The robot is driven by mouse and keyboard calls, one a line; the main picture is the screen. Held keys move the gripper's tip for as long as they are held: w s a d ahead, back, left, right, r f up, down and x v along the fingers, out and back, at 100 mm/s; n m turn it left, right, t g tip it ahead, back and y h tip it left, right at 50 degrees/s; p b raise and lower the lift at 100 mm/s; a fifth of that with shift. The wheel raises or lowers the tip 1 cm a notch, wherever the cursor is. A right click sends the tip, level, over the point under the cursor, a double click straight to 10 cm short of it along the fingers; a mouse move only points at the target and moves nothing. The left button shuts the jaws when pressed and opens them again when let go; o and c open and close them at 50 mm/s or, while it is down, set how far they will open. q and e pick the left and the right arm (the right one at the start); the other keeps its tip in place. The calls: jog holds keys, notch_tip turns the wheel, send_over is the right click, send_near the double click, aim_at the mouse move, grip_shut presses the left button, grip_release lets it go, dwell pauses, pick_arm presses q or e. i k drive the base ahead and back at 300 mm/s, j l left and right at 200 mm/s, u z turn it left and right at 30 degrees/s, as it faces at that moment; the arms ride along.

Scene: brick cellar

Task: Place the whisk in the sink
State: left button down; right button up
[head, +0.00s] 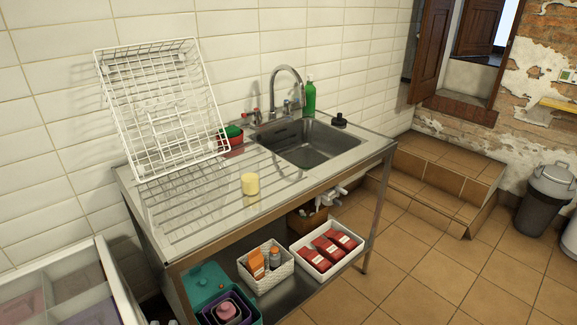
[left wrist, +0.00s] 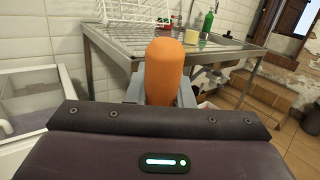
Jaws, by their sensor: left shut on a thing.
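My left gripper (left wrist: 160,95) is shut on an orange, rounded handle-like thing (left wrist: 165,68) that stands up between its fingers in the left wrist view. I take it for the whisk's handle; no wire loops show. In the head view only a small bit of what may be this gripper shows at the bottom edge. The sink (head: 318,146) is an empty steel basin at the right part of the metal counter, under a curved tap (head: 287,72). The gripper is low, in front of the counter's left part and away from the sink. My right gripper is not in view.
A white wire rack (head: 160,100) leans on the drainboard (head: 190,215). A yellow cup (head: 250,184) stands near the counter's front edge. A green bottle (head: 310,98) and a black-topped item (head: 339,121) stand by the sink. Boxes fill the lower shelf; a white drawer unit (head: 110,275) is left.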

aim_at(302, 161)
jog(key=i+l+z, duration=1.25)
jog(key=i, duration=0.35)
jog(key=i+z, duration=0.2)
jog(key=i, duration=0.35)
jog(key=i+l+u, duration=0.2)
jog(key=i, duration=0.2)
jog(key=i+u, duration=0.2)
jog(key=i, duration=0.2)
jog(key=i+u, duration=0.2)
jog(key=u, duration=0.25)
jog(key=i+l+u, duration=0.2)
jog(key=u, duration=0.25)
jog(key=i+l+u, duration=0.2)
jog(key=u, duration=0.25)
jog(key=i+l+u, duration=0.15)
jog(key=l+u, duration=0.15)
jog(key=u, duration=0.15)
jog(key=i+l+u, duration=0.15)
jog(key=u, duration=0.25)
jog(key=i+l+u, duration=0.1)
jog(key=l+u, duration=0.2)
jog(key=u, duration=0.15)
jog(key=l+u, duration=0.25)
jog(key=u, duration=0.15)
jog(key=i+l+u, duration=0.1)
jog(key=l+u, duration=0.2)
jog(key=u, duration=0.15)
